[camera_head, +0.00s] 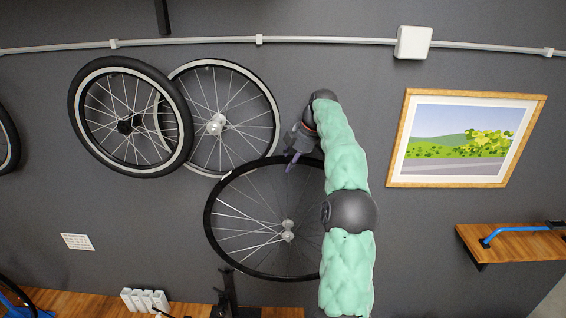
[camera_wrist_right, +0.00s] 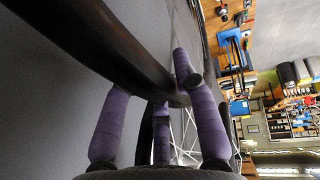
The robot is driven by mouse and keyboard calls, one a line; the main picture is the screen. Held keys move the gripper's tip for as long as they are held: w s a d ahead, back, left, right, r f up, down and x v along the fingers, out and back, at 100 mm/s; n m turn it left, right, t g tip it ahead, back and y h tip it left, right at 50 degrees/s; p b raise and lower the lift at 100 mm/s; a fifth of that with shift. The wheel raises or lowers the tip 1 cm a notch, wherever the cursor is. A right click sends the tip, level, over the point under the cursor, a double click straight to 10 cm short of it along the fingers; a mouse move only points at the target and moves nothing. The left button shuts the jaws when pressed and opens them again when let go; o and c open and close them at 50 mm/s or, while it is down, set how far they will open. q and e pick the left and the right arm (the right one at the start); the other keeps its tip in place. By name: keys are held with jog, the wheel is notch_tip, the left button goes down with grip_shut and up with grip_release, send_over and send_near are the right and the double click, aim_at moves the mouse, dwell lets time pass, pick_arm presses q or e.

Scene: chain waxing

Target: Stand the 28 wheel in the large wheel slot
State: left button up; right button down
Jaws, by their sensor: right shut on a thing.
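A large bare wheel with a black rim (camera_head: 209,222), thin spokes and a silver hub shows in the middle of the head view. No size mark is readable on it. My right gripper (camera_head: 291,164) is at its upper rim, its purple fingers shut on it. In the right wrist view, the dark rim (camera_wrist_right: 105,35) runs between the purple fingers of the right gripper (camera_wrist_right: 160,105). The wheel's right side is hidden behind my green-padded right arm. A black upright fixture (camera_head: 228,295) stands by the wheel's bottom; I cannot tell its slots. My left gripper is not seen.
A wheel with a tyre (camera_head: 88,145) and a bare silver-rimmed wheel (camera_head: 270,105) overlap at the upper left. White blocks (camera_head: 145,300) stand on a wooden bench (camera_head: 70,300) at the bottom. A framed picture (camera_head: 460,140) and a wooden shelf (camera_head: 515,243) are at right.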

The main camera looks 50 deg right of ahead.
aim_at(318, 161)
jog(key=shift+s+d+r+p, duration=0.1)
jog(key=shift+s+d+p, duration=0.1)
jog(key=shift+s+d, duration=1.4)
jog(key=shift+s+d+r+p, duration=0.1)
jog(key=shift+s+d+p, duration=0.05)
jog(key=shift+s+d, duration=1.4)
jog(key=shift+s+a, duration=0.25)
jog(key=shift+a, duration=0.05)
jog(key=shift+f, duration=0.1)
